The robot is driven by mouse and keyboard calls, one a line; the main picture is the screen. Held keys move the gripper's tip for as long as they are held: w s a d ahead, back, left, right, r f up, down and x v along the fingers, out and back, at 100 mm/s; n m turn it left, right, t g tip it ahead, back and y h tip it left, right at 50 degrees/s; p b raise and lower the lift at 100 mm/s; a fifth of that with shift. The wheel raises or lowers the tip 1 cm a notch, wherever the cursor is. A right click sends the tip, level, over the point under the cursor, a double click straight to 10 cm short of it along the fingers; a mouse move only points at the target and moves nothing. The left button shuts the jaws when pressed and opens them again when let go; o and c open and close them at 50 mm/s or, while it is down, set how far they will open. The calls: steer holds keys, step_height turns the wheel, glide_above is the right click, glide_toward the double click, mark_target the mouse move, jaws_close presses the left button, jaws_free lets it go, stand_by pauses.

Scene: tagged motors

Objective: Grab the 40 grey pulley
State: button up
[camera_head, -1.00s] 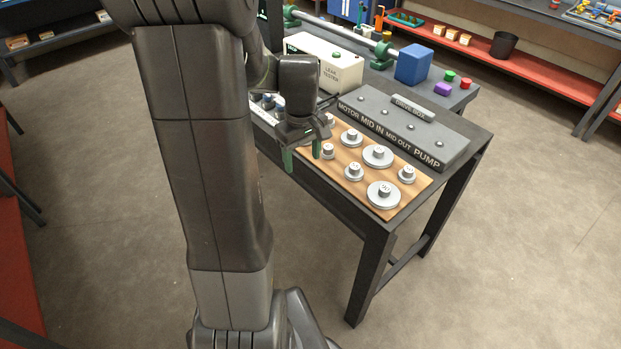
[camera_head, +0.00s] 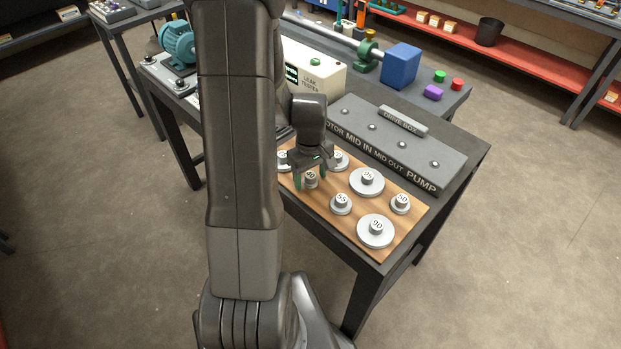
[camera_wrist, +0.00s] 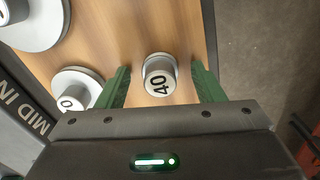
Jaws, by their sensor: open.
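The grey pulley marked 40 (camera_wrist: 159,78) stands upright on the wooden board (camera_wrist: 115,40) in the wrist view. In the head view the 40 pulley (camera_head: 311,180) is partly covered by my gripper (camera_head: 311,184). My gripper also shows in the wrist view (camera_wrist: 161,88), with its green fingers open on either side of the pulley. There is a gap between each finger and the pulley, so nothing is gripped. Whether the fingers are low enough to enclose it is hard to tell.
Several other grey pulleys stand close by, including 55 (camera_head: 341,204), 90 (camera_head: 376,231) and 50 (camera_head: 400,204). A pulley (camera_wrist: 77,92) lies just left of the left finger. The drive box (camera_head: 385,145) runs behind the board.

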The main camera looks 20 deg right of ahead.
steer(key=c, duration=1.1)
